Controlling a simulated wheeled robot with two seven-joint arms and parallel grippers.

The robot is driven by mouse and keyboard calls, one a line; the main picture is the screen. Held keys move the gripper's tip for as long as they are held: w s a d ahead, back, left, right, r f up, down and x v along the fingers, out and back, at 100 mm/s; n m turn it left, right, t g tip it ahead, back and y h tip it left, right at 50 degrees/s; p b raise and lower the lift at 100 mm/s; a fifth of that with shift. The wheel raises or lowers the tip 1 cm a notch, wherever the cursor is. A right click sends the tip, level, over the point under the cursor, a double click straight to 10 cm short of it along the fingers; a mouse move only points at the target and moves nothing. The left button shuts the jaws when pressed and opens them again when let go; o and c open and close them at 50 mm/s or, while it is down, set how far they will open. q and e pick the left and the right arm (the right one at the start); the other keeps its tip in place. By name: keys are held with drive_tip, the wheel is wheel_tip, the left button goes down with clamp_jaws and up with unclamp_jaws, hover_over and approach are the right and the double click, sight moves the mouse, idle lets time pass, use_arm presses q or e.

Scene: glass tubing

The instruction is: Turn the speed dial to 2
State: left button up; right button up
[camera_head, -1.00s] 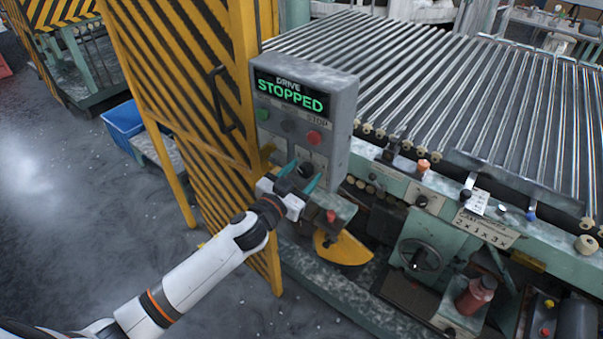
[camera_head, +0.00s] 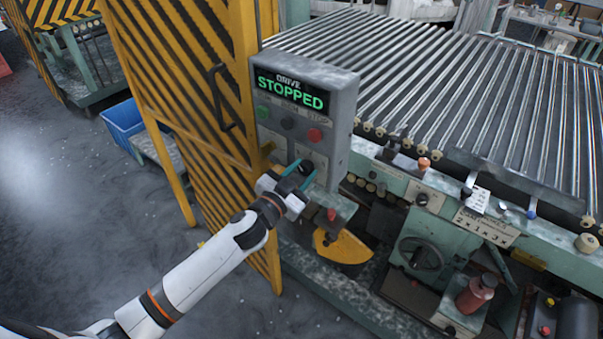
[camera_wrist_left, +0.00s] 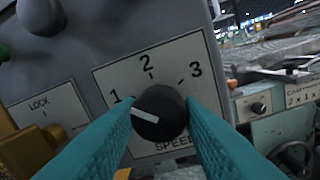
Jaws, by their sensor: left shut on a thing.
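The speed dial (camera_wrist_left: 159,112) is a round black knob on the grey control box (camera_head: 345,100). In the left wrist view its white pointer line points left, toward the side of the 1. The plate (camera_wrist_left: 175,60) around it reads 1, 2, 3 and SPEED, with the 2 above the knob. My left gripper (camera_head: 300,172) is shut on the dial, one teal finger on each side of it. The fingers partly hide the plate's lower part. My right gripper is not in view.
The box's display (camera_head: 291,92) reads DRIVE STOPPED. Below it are a green button (camera_head: 262,112), a dark knob (camera_head: 287,123) and a red button (camera_head: 314,135). A yellow-black striped guard (camera_head: 195,90) stands left, and a roller conveyor (camera_head: 440,75) lies right.

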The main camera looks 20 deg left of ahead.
use_arm(q)
drive_tip(key=m, duration=0.5)
drive_tip(key=shift+f+m+b, duration=0.1)
drive_tip(key=shift+m+b, duration=0.3)
drive_tip(key=shift+m+h, duration=0.4)
drive_tip(key=shift+m, duration=1.8)
drive_tip(key=o, duration=1)
drive_tip(key=shift+s+a, duration=0.1)
drive_tip(key=b+v, duration=0.3)
drive_tip(key=v, duration=0.8)
drive_tip(key=shift+s+b, duration=0.3)
drive_tip(key=shift+s, duration=0.1)
